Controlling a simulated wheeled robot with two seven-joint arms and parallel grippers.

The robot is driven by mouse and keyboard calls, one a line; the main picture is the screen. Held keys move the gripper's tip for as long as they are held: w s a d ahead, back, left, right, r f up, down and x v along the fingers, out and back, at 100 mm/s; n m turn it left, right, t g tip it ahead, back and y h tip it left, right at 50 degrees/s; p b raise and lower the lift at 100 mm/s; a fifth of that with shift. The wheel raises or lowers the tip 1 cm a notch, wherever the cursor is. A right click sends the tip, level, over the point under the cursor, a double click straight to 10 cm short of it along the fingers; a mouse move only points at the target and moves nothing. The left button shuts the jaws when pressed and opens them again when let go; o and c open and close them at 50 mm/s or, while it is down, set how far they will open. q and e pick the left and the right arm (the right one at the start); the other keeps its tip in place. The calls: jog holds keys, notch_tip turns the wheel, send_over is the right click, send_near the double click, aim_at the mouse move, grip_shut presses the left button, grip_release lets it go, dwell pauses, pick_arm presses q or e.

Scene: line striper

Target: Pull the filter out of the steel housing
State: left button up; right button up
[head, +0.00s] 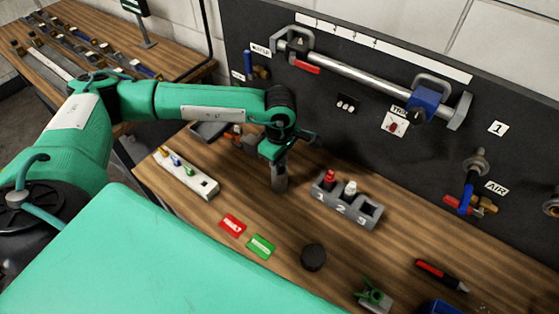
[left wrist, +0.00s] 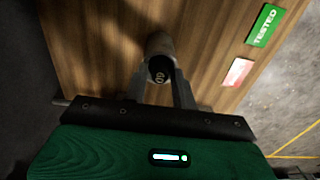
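A grey steel cylinder, which looks like the housing (head: 279,180), stands upright on the wooden bench directly under my left gripper (head: 276,155). In the left wrist view it shows as a grey cylinder (left wrist: 159,44). Its near end is a dark round face with pale characters, likely the filter (left wrist: 160,70). My left gripper (left wrist: 161,82) points down with one finger on each side of this dark end. Whether the fingers press on it or stand just clear cannot be told. How deep the filter sits is hidden. My right gripper is not in view.
A grey numbered holder (head: 345,202) with red and white pieces stands to the right. A pale strip (head: 186,174) with small coloured parts lies left. Red (head: 232,225) and green (head: 261,246) tags and a black disc (head: 313,257) lie in front. A dark panel (head: 380,150) stands behind.

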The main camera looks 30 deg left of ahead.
pick_arm(q)
grip_shut()
jog(key=shift+r, duration=0.75)
jog(key=shift+r+p, duration=1.05)
jog(key=shift+r, duration=1.65)
jog(key=shift+r+p, duration=0.8)
jog(key=shift+r, duration=1.75)
